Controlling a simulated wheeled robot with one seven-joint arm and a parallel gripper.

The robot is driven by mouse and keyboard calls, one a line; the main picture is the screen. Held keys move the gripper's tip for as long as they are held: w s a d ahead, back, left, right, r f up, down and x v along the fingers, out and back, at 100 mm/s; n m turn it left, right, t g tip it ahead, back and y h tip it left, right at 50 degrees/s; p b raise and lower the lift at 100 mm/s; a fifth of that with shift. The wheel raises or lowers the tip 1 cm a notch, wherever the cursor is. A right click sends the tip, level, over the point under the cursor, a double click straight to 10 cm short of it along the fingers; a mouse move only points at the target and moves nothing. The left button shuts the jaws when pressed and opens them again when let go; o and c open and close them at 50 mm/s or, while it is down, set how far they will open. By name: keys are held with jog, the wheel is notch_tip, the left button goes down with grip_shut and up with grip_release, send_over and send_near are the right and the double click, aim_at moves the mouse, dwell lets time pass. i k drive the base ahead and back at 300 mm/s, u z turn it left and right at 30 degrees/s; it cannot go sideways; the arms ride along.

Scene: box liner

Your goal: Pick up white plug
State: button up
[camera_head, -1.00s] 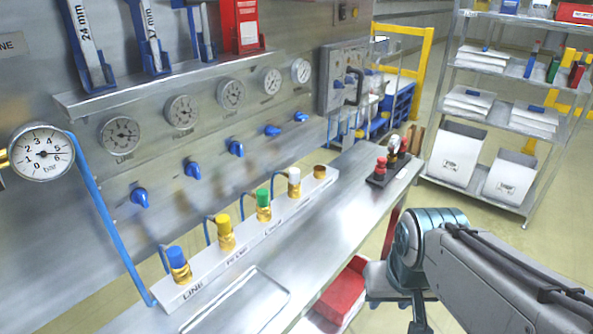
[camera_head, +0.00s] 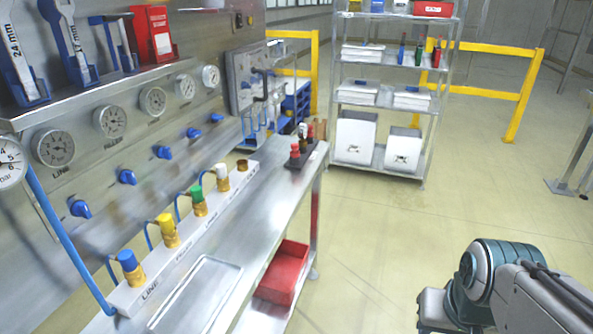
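The white plug (camera_head: 222,172) stands upright on a brass fitting on the sloped white rail (camera_head: 150,290) along the back of the metal bench. It is the farthest of the coloured plugs, beyond the green plug (camera_head: 197,194), the yellow plug (camera_head: 166,226) and the blue plug (camera_head: 127,262). A bare brass fitting (camera_head: 242,165) sits just past it. My arm shows at the lower right, off the bench and well away from the plug. My gripper's fingers are not visible.
A shallow tray (camera_head: 204,288) lies on the bench front. A dark stand with red-topped parts (camera_head: 296,158) is at the far end. A red bin (camera_head: 283,272) sits below. A shelf rack (camera_head: 384,104) and yellow rail (camera_head: 512,97) stand behind. Floor right of the bench is clear.

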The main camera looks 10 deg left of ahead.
aim_at(222, 177)
jog(key=z, duration=0.4)
jog(key=k, duration=0.6)
jog(key=z, duration=0.2)
jog(key=i, duration=1.45)
jog(key=u, duration=1.4)
jog(key=i, duration=0.8)
jog(key=u, duration=1.35)
jog(key=i, duration=0.2)
jog(key=u, duration=0.05)
